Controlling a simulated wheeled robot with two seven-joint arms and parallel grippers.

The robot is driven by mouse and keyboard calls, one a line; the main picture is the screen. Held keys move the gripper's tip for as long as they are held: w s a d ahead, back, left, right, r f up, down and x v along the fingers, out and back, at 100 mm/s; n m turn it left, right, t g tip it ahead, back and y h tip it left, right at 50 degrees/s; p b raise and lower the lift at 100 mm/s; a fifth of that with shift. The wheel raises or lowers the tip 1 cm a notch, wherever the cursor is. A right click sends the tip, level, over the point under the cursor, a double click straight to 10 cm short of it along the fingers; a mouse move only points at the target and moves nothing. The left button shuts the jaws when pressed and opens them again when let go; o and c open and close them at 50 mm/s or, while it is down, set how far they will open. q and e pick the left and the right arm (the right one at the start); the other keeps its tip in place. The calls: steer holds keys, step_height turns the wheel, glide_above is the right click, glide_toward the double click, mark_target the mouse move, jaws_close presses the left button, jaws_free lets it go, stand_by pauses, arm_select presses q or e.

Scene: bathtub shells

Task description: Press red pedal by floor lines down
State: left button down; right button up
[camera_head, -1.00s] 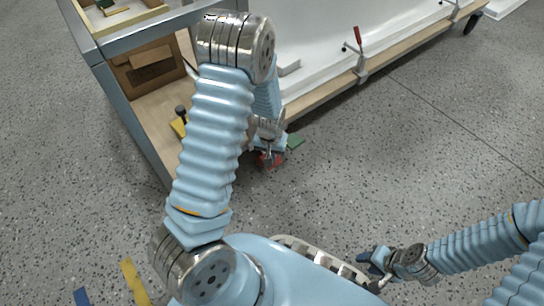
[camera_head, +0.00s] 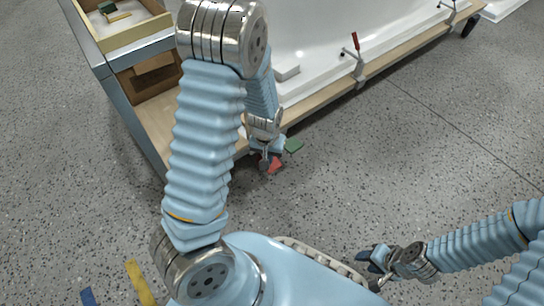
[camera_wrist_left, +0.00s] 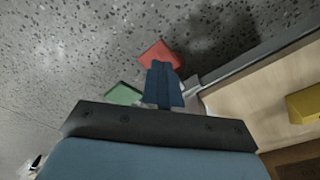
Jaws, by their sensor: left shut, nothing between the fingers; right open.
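The red pedal (camera_head: 275,165) is low by the floor at the near corner of the bench. A green pedal (camera_head: 294,145) is just to its right. My left gripper (camera_head: 264,160) is shut and empty, right at the red pedal in the head view. In the left wrist view the blue fingers (camera_wrist_left: 163,80) overlap the near part of the red pedal (camera_wrist_left: 158,53), and the green pedal (camera_wrist_left: 124,94) is to the left. Whether the fingertips touch the pedal I cannot tell. My right gripper (camera_head: 374,262) is open and empty, away over the floor at the lower right.
The wooden bench edge (camera_head: 325,95) carries a white tub shell (camera_head: 320,45) with a red-handled clamp (camera_head: 357,55). A grey-framed cabinet (camera_head: 119,99) stands at left. A yellow object (camera_wrist_left: 306,104) lies on the wooden shelf. Yellow (camera_head: 139,282) and blue floor lines (camera_head: 88,296) are at lower left. Floor at right is clear.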

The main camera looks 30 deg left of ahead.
arm_select(q)
step_height(320, 180, up, 8)
steer(key=p, duration=0.2)
steer(key=shift+s, duration=0.4)
steer(key=shift+d, duration=0.1)
steer(key=s+d+f+h+p, duration=0.2)
steer(key=s+d+p, duration=0.3)
steer(key=d, duration=0.2)
steer(key=s+d+f+m+h+p, duration=0.1)
steer(key=s+d+f+h+p, duration=0.1)
steer(key=s+d+p, duration=0.3)
steer(key=s+d+f, duration=0.1)
steer(key=d, duration=0.2)
steer(key=shift+d+f+h, duration=0.2)
steer(key=shift+d+h, duration=0.1)
steer(key=shift+s, duration=0.15)
